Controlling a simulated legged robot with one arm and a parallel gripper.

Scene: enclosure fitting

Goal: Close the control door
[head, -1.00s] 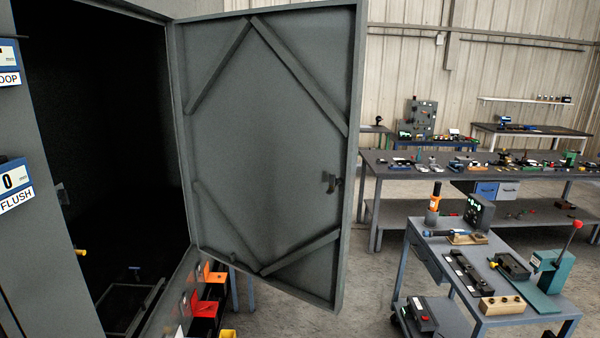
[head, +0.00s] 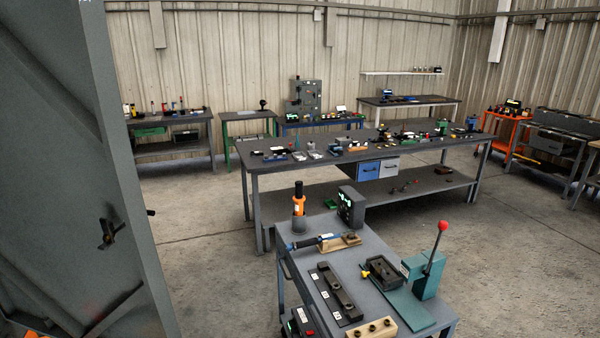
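The control door (head: 75,130) is a grey metal panel that fills the left edge of the head view, seen from its inner side with diagonal stiffeners. It stands open. A dark latch handle (head: 110,232) sits near its free edge. The cabinet opening and the hinge side are out of view. My gripper is not in the picture.
A grey trolley (head: 318,228) with a red-knobbed lever press (head: 430,260), blocks and an orange tool stands to the front right. Behind it is a long workbench (head: 275,160). Bare concrete floor (head: 200,230) lies between the door and the trolley.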

